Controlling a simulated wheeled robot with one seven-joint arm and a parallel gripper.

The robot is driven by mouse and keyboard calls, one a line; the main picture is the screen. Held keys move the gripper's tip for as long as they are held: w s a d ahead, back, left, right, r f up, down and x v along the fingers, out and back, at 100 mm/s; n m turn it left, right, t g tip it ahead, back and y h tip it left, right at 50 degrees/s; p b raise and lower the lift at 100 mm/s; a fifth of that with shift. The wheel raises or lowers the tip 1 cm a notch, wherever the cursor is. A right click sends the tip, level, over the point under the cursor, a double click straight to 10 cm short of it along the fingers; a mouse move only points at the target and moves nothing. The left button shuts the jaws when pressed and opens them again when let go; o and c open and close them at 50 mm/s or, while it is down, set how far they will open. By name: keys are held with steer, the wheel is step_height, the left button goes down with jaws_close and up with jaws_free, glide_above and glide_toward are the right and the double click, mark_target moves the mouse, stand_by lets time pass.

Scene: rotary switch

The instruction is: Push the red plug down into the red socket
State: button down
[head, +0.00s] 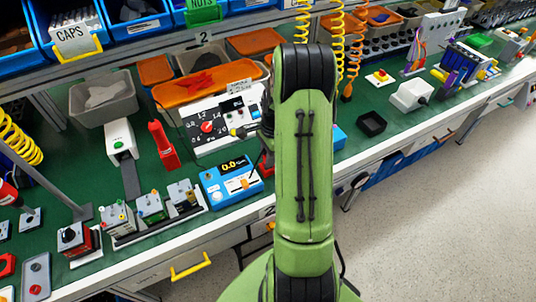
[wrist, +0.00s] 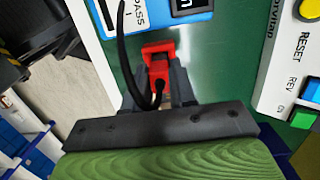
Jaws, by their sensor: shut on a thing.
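In the wrist view my gripper (wrist: 160,82) is shut on a red plug (wrist: 158,68), with one dark finger on each side of it. A black cable (wrist: 123,55) loops from the plug. The red socket cannot be told apart from the plug; whether they are joined or apart is unclear. In the head view a bit of red (head: 265,170) shows beside the arm, right of the blue meter; I cannot tell whether it is plug or socket. My arm hides most of the gripper there.
The blue meter (head: 230,179) stands close to the left of the gripper. A white panel with a red rotary knob (head: 207,127) is behind it. In the wrist view a white box with RESET and REV buttons (wrist: 303,118) is at the right. Green bench surface lies between.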

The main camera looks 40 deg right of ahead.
steer(key=shift+f+b, duration=0.55)
steer(key=shift+f, duration=0.35)
steer(key=c, duration=0.8)
jaws_free()
steer(key=shift+c, duration=0.2)
steer(key=shift+r, duration=0.1)
step_height(320, 180, up, 16)
steer(key=d+p, duration=0.1)
steer(key=p, duration=0.3)
steer(key=shift+s+d+f, duration=0.2)
steer(key=shift+s+d, duration=0.1)
steer(key=shift+d, duration=0.1)
